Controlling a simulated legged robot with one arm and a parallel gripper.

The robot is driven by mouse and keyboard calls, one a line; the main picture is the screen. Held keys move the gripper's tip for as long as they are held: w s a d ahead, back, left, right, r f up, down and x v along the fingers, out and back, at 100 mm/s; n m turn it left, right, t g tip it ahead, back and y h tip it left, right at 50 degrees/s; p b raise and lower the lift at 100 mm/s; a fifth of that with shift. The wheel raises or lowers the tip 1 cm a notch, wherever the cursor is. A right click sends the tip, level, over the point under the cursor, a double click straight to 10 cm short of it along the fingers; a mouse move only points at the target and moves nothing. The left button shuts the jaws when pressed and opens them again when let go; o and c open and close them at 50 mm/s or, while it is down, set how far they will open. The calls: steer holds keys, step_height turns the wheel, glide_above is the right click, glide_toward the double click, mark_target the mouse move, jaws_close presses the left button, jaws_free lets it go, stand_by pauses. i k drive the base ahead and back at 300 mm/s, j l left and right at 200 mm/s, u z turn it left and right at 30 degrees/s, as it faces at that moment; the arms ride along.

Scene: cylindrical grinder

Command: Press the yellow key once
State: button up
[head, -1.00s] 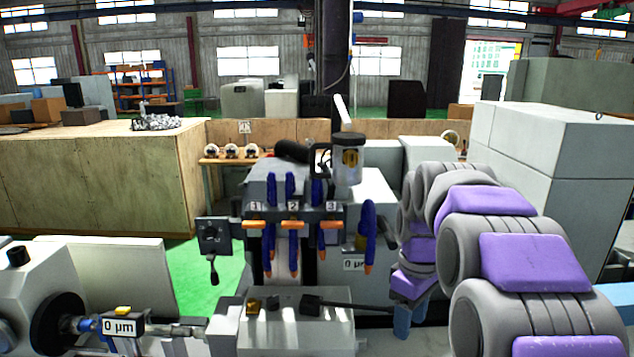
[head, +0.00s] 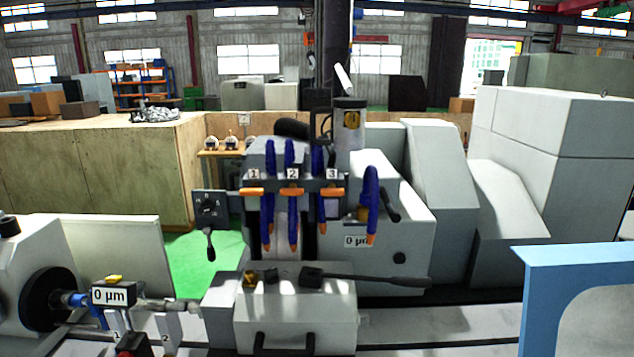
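A small yellow key-like piece (head: 114,278) sits on top of a dark gauge box (head: 112,294) marked "0 μm" at the lower left. A second yellow-brown piece (head: 250,279) sits on the grey block (head: 295,320) at the lower middle. Which of these is the yellow key I cannot tell for sure. My gripper and arm are not in view.
Blue hoses with orange tips (head: 292,240) hang over the block, by orange levers numbered 1 to 3. A dark rod handle (head: 375,280) points right from the block. A blue-framed panel (head: 575,265) stands at the lower right. Wooden panels (head: 90,170) stand behind left.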

mark_target(112, 279)
steer(key=u, duration=0.95)
